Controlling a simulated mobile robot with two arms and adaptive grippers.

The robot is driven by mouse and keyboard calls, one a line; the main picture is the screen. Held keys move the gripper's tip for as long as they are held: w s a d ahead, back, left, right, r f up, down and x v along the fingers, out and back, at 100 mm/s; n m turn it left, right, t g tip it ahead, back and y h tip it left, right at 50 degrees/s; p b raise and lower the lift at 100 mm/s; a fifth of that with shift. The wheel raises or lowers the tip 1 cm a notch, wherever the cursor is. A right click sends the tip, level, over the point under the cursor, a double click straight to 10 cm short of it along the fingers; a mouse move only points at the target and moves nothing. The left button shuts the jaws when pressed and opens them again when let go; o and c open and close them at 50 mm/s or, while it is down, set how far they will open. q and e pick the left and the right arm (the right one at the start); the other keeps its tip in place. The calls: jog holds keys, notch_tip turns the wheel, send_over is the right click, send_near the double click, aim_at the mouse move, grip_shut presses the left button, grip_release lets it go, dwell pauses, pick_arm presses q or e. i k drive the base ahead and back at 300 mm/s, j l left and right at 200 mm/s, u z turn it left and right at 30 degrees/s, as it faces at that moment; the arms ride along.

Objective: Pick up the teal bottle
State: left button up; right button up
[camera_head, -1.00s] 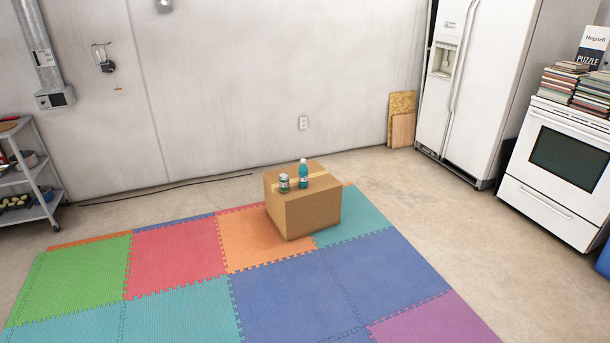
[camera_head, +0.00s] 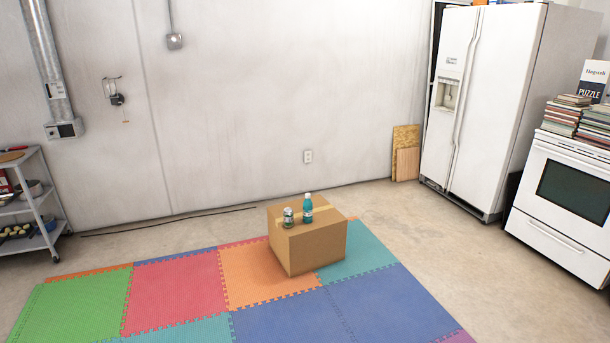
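The teal bottle (camera_head: 308,210) stands upright on top of a brown cardboard box (camera_head: 318,245), with a light cap and a pale label band. A small jar (camera_head: 288,218) with a light lid stands just left of it on the same box top; a narrow gap seems to part them. The box rests on the coloured foam mat. Neither of my grippers shows in the head view.
The foam mat (camera_head: 175,292) covers the floor in front of the box. A grey shelf cart (camera_head: 37,205) stands at the left wall. A white fridge (camera_head: 490,110) and a white stove (camera_head: 565,195) with stacked books stand at the right. Concrete floor (camera_head: 430,225) right of the box is clear.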

aim_at(308, 204)
jog(key=i+u, duration=0.2)
jog(key=i, duration=1.75)
